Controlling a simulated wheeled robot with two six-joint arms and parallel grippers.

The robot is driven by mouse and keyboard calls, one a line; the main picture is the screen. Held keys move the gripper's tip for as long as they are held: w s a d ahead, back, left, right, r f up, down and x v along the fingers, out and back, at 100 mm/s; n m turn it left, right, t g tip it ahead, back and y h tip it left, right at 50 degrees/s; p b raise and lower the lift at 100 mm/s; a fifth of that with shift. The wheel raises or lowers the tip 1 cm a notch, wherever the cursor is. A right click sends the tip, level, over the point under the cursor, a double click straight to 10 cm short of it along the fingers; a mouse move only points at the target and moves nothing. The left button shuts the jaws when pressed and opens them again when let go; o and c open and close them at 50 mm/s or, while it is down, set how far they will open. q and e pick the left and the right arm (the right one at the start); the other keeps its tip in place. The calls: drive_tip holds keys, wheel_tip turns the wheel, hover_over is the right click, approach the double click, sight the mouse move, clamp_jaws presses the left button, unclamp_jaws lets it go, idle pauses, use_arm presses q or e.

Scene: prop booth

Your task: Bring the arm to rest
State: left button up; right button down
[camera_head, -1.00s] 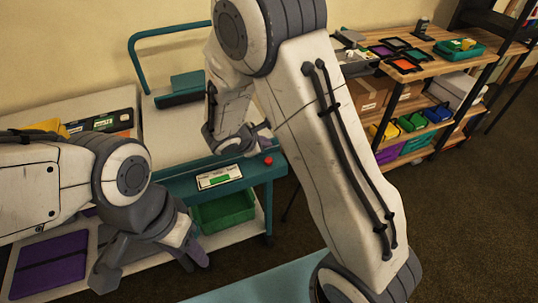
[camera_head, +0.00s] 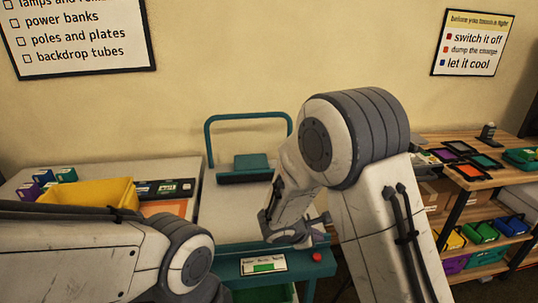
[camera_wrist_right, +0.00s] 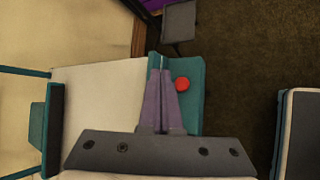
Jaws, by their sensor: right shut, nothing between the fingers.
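My right arm rises in the middle of the head view and folds back toward the teal cart. Its gripper (camera_head: 322,220) hangs over the cart's near right part, above a red button (camera_head: 316,256). In the right wrist view its purple fingers (camera_wrist_right: 160,85) are together with nothing between them, and the red button (camera_wrist_right: 182,84) shows beside them. My left arm crosses the lower left of the head view. Its gripper is below the picture edge.
The teal cart (camera_head: 228,228) has a raised handle and a teal block (camera_head: 250,162). A pale table at left bears a yellow bin (camera_head: 90,192) and small boxes. A wooden shelf unit (camera_head: 462,183) with coloured bins stands at right. Signs hang on the wall.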

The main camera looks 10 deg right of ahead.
drive_tip(key=s+a+r+m+g+y+p, duration=0.1)
drive_tip(key=s+a+r+m+y, duration=0.1)
drive_tip(key=s, duration=0.7)
drive_tip(key=s+a+r+m+g+y+p, duration=0.2)
drive_tip(key=s+a+r+m+y, duration=0.1)
drive_tip(key=s+a+r, duration=0.4)
drive_tip(key=s+a+r+m+g+y+p, duration=0.1)
drive_tip(key=s+a+r+m+g+y, duration=0.1)
drive_tip(key=s, duration=1)
drive_tip(key=a+r+m+y, duration=0.1)
drive_tip(key=a+r+m, duration=0.1)
drive_tip(key=a, duration=0.1)
drive_tip(key=shift+s+a+r, duration=0.15)
drive_tip(key=shift+s+r, duration=0.05)
drive_tip(key=shift+r, duration=0.1)
